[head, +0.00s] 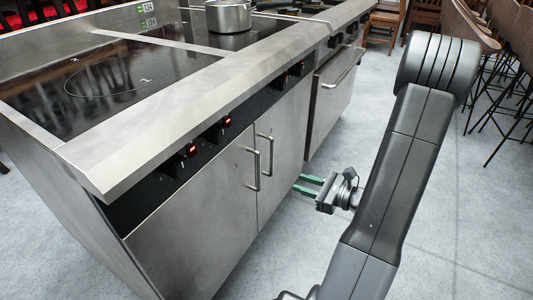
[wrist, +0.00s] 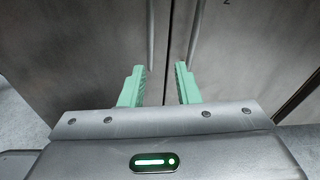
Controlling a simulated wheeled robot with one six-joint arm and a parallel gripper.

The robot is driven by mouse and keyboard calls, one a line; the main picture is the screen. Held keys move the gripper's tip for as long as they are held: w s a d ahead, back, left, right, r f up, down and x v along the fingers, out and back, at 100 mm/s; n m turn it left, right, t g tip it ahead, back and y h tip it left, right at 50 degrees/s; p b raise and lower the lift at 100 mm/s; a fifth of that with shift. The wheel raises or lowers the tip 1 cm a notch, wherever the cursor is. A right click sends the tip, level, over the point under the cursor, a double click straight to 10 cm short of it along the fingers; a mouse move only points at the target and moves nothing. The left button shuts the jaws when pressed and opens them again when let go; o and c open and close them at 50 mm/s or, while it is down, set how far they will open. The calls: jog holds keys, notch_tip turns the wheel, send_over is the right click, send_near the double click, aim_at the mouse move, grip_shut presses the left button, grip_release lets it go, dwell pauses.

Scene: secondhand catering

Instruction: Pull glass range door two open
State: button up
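The glass-topped range (head: 140,75) has two plain steel doors side by side in its front: a left door (head: 195,235) and a right door (head: 285,130). Their upright bar handles, left handle (head: 254,168) and right handle (head: 268,150), stand close together at the seam. Both doors look shut. My gripper (head: 308,184) is low in front of the right door, apart from the handles. In the wrist view its green fingers (wrist: 160,75) are spread and empty, below the lower ends of the left handle (wrist: 150,40) and right handle (wrist: 194,30).
A neighbouring unit (head: 325,105) with a horizontal handle adjoins at the right. A pot (head: 228,15) sits on top at the back. Stools (head: 495,60) stand at the far right; the grey floor (head: 440,210) is clear.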

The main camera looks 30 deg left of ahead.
aim_at(272, 155)
jog(key=w+a+m+t, duration=0.1)
jog(key=w+a, duration=0.1)
jog(key=a, duration=0.2)
jog(key=w+a+m+t+b, duration=0.1)
jog(key=w+a, duration=0.2)
jog(key=a, duration=0.2)
jog(key=w+a+m+t+y+b, duration=0.1)
jog(key=w+a, duration=0.2)
jog(key=a, duration=0.2)
jog(key=shift+a+f, duration=0.1)
jog(key=shift+f, duration=0.05)
jog(key=shift+s, duration=0.1)
grip_shut()
